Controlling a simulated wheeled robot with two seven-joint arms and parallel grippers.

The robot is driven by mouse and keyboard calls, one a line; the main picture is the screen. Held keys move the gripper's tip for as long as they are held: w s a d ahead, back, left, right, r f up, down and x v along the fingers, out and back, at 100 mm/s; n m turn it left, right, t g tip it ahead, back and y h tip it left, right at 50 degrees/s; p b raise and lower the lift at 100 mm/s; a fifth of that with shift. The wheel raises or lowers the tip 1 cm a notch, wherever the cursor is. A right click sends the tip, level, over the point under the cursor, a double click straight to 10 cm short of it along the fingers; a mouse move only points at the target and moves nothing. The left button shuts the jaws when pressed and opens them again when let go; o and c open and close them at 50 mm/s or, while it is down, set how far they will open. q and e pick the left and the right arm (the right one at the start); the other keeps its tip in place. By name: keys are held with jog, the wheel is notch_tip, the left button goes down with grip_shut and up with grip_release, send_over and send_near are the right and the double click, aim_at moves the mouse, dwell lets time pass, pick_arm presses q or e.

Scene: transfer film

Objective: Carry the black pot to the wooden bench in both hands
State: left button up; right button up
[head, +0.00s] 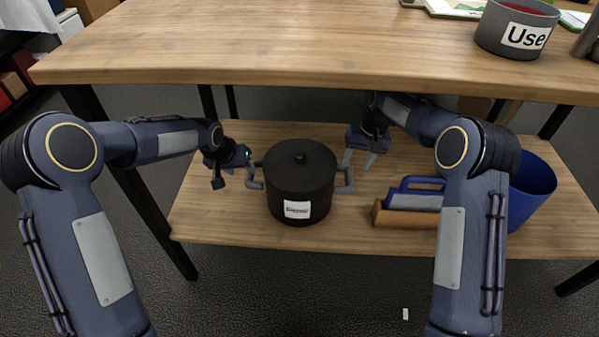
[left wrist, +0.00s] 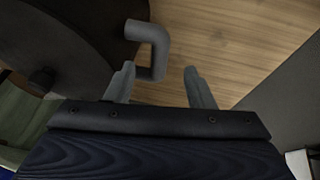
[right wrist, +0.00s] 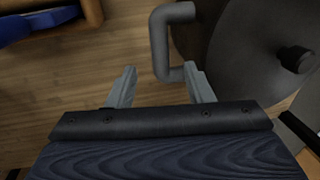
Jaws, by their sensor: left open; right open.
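The black lidded pot (head: 300,165) with a white label stands upright on the lower shelf of the wooden bench (head: 250,45). My left gripper (head: 234,182) is open beside the pot's left grey handle. In the left wrist view, that handle (left wrist: 155,45) reaches toward the gap between the open fingers (left wrist: 158,82). My right gripper (head: 359,160) is open by the right grey handle (head: 347,184). In the right wrist view, the handle (right wrist: 158,45) lies just ahead of the open fingers (right wrist: 161,84). Neither gripper visibly holds a handle.
A grey container labelled "Use" (head: 517,27) stands on the bench top at right. The top's left and middle are clear. The top overhangs the shelf.

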aim_at(248, 175)
pick_arm(q)
jog(key=shift+w+d+f, duration=0.1)
jog(key=shift+w+f, duration=0.05)
jog(key=shift+w, duration=0.25)
pick_arm(e)
jog(key=shift+w+a+f, duration=0.1)
jog(key=shift+w+f, duration=0.1)
jog(key=shift+w, duration=0.2)
pick_arm(q)
jog(key=shift+x, duration=3.9)
pick_arm(e)
jog(key=shift+a+f, duration=0.25)
jog(key=shift+f, duration=1.05)
jog(key=shift+a+f, duration=0.2)
jog(key=shift+f, duration=1.05)
jog(key=shift+a+f, duration=0.25)
jog(key=shift+f, duration=1.05)
pick_arm(q)
grip_shut()
pick_arm(e)
grip_shut()
